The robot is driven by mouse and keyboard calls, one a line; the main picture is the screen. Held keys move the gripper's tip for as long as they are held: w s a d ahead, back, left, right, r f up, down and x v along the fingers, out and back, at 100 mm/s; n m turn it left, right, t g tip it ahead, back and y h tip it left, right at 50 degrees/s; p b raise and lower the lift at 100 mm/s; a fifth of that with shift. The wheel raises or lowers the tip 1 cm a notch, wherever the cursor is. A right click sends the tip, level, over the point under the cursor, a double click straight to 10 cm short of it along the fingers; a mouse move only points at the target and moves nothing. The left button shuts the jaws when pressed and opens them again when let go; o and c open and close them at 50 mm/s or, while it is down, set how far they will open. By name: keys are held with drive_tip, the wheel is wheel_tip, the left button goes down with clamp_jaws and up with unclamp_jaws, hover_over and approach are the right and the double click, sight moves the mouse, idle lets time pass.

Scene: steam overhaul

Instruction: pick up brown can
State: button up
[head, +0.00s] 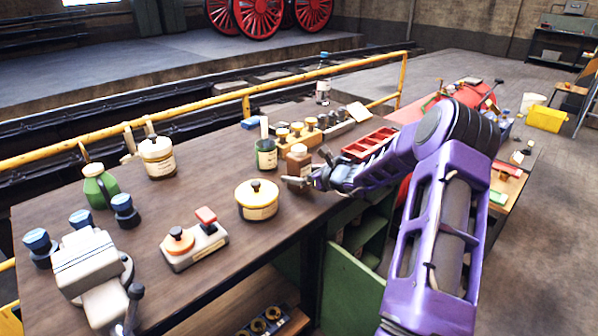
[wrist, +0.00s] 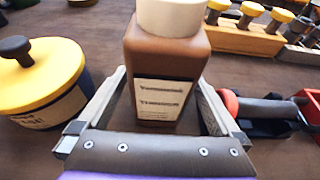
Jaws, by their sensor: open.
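The brown can (head: 299,162) stands upright on the wooden workbench, with a pale cap and a light label. In the wrist view the brown can (wrist: 166,75) stands between the two fingers of my gripper (wrist: 165,105). The fingers are spread, one on each side of the can, with a gap showing at the left and right. In the head view my gripper (head: 300,183) is at the can's lower front, and partly hides its base.
A yellow tub with a black knob (head: 257,200) stands close at left. A wooden block with yellow-topped stamps (head: 297,136) and a red tray (head: 369,144) lie behind and right. Bare bench lies in front of the yellow tub.

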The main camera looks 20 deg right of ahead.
drive_tip(key=shift+c, duration=0.3)
clamp_jaws()
drive_tip(key=shift+w, duration=0.1)
